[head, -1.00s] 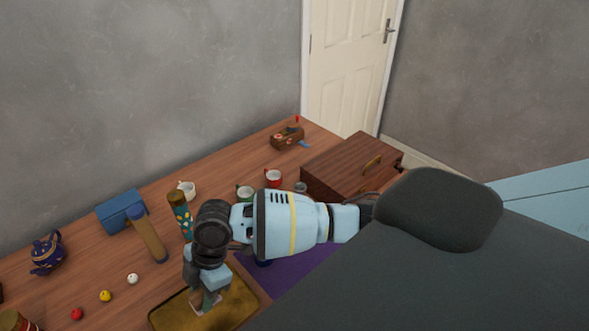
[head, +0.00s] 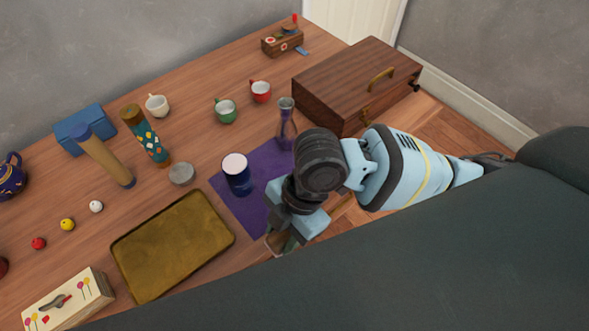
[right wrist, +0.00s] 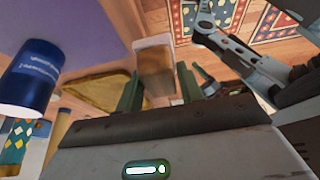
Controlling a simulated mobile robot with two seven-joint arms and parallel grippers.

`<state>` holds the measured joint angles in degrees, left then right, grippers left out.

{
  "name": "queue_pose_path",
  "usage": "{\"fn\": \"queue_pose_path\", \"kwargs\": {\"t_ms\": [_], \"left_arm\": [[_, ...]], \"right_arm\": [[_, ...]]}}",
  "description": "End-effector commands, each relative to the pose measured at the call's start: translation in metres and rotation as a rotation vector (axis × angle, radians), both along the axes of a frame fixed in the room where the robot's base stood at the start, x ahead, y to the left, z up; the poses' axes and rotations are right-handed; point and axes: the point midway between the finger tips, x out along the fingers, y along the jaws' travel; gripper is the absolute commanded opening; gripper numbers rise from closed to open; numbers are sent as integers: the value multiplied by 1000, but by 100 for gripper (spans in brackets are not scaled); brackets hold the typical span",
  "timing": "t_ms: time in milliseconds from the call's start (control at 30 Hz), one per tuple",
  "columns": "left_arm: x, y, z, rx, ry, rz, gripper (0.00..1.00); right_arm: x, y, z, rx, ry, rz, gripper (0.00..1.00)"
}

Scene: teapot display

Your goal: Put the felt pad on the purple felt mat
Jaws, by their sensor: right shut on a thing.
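My right gripper (head: 283,238) is shut on a small brown block with a pale end, which I take to be the felt pad (right wrist: 155,68). In the right wrist view the block sits between the two greenish fingers. The purple felt mat (head: 235,205) lies on the table just left of my right gripper; my wrist hides its right part. The gripper is at the mat's front right edge, and its height above the table is unclear. The mat also shows at upper left in the right wrist view (right wrist: 85,25). My left gripper is not seen.
A dark blue canister (head: 237,178) stands on the mat, with a glass carafe (head: 286,128) at its back corner. A mustard tray (head: 172,245) lies left of the mat. A wooden case (head: 345,85) is behind. A grey round lid (head: 181,174) and cups stand nearby.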

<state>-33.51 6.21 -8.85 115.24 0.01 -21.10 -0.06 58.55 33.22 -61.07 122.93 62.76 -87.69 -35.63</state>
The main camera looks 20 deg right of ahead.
Motion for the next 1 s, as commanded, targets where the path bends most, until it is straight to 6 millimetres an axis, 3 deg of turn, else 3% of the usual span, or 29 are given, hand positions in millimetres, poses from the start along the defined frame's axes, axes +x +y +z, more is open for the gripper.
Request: {"fn": "queue_pose_path", "kwargs": {"t_ms": [367,1000], "left_arm": [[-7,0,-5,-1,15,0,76],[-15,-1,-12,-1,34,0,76]], "right_arm": [[2,-3,0,-2,-7,12,16],[119,-62,-12,0,-5,9,16]]}}
